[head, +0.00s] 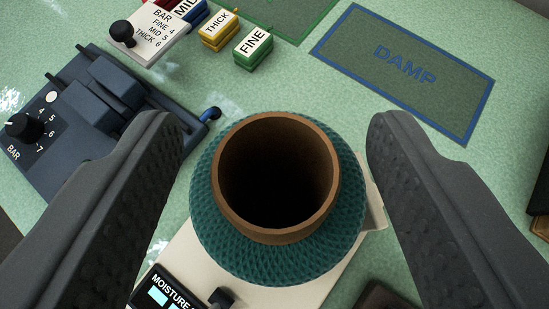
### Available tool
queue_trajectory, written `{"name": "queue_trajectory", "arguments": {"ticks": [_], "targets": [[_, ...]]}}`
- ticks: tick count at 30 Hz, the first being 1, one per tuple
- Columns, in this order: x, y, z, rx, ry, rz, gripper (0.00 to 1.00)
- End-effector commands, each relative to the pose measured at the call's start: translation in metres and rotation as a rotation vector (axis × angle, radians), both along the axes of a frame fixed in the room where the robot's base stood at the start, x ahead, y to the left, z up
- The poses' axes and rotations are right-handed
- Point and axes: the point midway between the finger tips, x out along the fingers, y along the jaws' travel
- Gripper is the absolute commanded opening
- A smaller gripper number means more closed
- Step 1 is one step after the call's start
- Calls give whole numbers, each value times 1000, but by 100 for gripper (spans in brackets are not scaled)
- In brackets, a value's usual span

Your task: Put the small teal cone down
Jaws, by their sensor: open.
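The small teal cone (213,222) is wound with teal yarn around a brown tube with an open, dark top. It shows in the middle of the head view, seen from above, and looks upright. It is over a pale plate (193,254) of a moisture device; its base is hidden, so contact is hard to see. My gripper (275,135) is open, with one dark finger on each side of the cone. A gap shows between the cone and each finger.
A dark device with a BAR knob (24,128) stands at left. A BAR settings sign (160,35), yellow THICK block (217,32) and green FINE block (253,48) are at the back. The blue-edged DAMP mat (430,100) is empty at the back right.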

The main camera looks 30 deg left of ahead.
Motion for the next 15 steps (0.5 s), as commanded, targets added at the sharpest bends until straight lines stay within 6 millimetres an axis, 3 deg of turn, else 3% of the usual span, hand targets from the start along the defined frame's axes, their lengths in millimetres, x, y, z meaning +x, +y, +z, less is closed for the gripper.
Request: {"name": "queue_trajectory", "arguments": {"ticks": [15], "targets": [[-52, -27, 39, 1, -2, -2, 56]]}}
